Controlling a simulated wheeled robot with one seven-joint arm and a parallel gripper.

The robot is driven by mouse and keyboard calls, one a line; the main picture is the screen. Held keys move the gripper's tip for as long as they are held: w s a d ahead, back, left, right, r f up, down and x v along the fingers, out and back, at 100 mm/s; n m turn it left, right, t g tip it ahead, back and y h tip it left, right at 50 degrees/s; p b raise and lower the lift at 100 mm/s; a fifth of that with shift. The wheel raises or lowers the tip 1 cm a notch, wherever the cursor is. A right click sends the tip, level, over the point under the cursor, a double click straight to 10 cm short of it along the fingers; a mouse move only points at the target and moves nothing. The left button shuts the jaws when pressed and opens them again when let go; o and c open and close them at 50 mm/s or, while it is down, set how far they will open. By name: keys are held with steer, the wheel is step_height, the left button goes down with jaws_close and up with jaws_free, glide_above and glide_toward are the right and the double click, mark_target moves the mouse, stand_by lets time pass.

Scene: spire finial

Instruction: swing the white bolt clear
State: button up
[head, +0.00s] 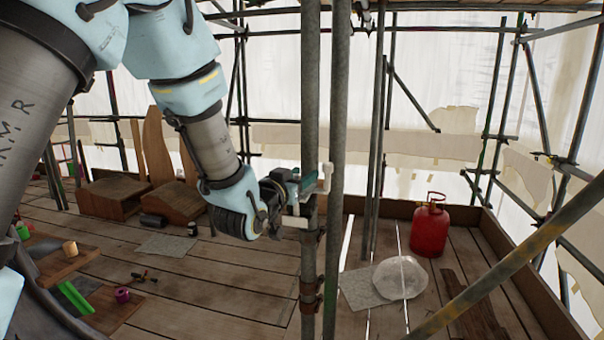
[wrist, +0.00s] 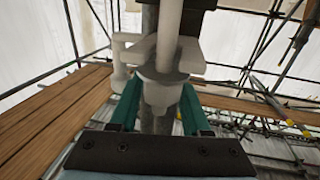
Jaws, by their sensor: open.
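The white bolt (head: 325,178) is a cranked white piece at the grey upright pole, just beyond my gripper in the head view. In the wrist view the white bolt (wrist: 168,42) stands upright in the middle, with a side arm reaching left and a thicker lower end. My gripper (head: 297,190) is at the pole. Its two green fingers (wrist: 161,106) are apart, one on each side of the bolt's lower end. I cannot tell whether either finger touches it. The head view hides part of the bolt behind the gripper and pole.
Scaffold poles (head: 338,120) stand close to my gripper, and a diagonal pole (head: 520,258) crosses the right foreground. A red gas bottle (head: 429,228) and a clear bag (head: 400,278) are on the plank floor. Wooden pieces (head: 113,197) lie at the left.

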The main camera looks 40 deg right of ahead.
jaws_close()
stand_by(0.3)
steer(key=shift+f, duration=0.2)
stand_by(0.9)
